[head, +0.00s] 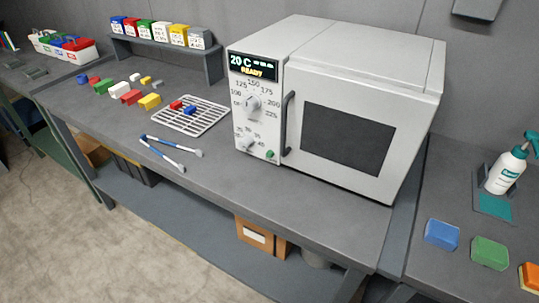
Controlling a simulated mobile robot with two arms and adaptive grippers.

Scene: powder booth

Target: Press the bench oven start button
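The bench oven (360,110) is a white box on the grey bench, its door shut, with a dark window and a dark vertical handle (287,122). Its control panel on the left has a display (254,67) reading "20 C" and "READY". Below are an upper dial (253,103) and a lower dial (246,141). A small green button (270,154), which looks like the start button, sits at the panel's lower right, near the door handle's bottom end. Nothing covers the panel. Neither of my grippers is in view.
Left of the oven lie a wire rack (190,116) with small red and blue blocks, blue-handled tongs (170,152) and several loose coloured blocks. A shelf (165,50) holds several coloured bins. A spray bottle (503,171) and coloured blocks stand right. Bench before the oven is clear.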

